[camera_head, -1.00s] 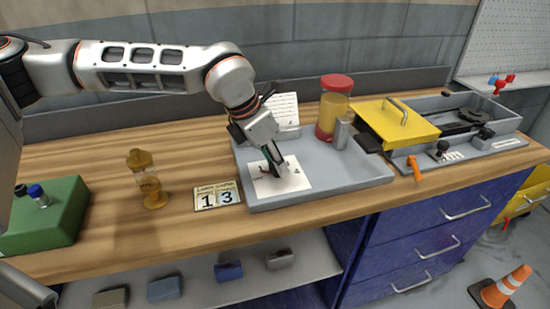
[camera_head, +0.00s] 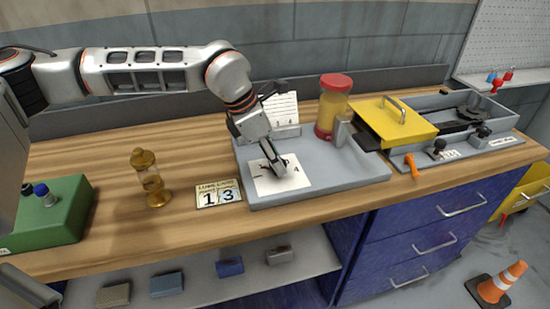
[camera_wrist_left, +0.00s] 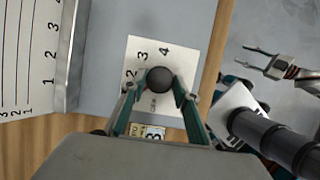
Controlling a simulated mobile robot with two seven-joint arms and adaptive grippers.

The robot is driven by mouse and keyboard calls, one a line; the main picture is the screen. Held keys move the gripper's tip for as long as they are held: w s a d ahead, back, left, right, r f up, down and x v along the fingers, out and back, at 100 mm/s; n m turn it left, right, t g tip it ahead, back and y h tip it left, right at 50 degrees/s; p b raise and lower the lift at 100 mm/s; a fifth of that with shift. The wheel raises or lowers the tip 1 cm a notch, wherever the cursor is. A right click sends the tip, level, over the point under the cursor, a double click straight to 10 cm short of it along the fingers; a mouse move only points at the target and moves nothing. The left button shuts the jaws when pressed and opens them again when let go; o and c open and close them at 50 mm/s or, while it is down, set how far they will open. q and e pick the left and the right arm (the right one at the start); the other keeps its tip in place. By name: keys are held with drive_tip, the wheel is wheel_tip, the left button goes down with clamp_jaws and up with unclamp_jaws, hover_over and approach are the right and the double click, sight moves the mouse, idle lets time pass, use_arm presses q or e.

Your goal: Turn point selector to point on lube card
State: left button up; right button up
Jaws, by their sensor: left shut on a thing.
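The point selector is a dark round knob (camera_wrist_left: 160,79) on a white plate (camera_wrist_left: 147,50) numbered around it; 2, 3 and 4 are readable in the left wrist view. The plate (camera_head: 294,183) lies in the grey tray in the head view. My left gripper (camera_head: 279,170) points down and is shut on the knob, a finger on each side. The knob's pointer is hidden, so I cannot tell its number. The lube card (camera_head: 218,194) lies left of the tray and shows 1 and 3. My right gripper (camera_wrist_left: 259,61) is empty with fingers apart.
The grey tray (camera_head: 350,178) also holds an upright numbered chart (camera_head: 283,109) and a red-lidded yellow jar (camera_head: 333,105). A brass oiler (camera_head: 151,180) and green box (camera_head: 50,215) stand left. A yellow-lidded box (camera_head: 395,122) stands right. Bare wood surrounds the card.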

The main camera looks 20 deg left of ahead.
use_arm(q)
drive_tip(key=o, duration=1.1)
drive_tip(key=shift+f, duration=0.1)
drive_tip(key=shift+c, duration=0.2)
drive_tip(key=v, duration=1.2)
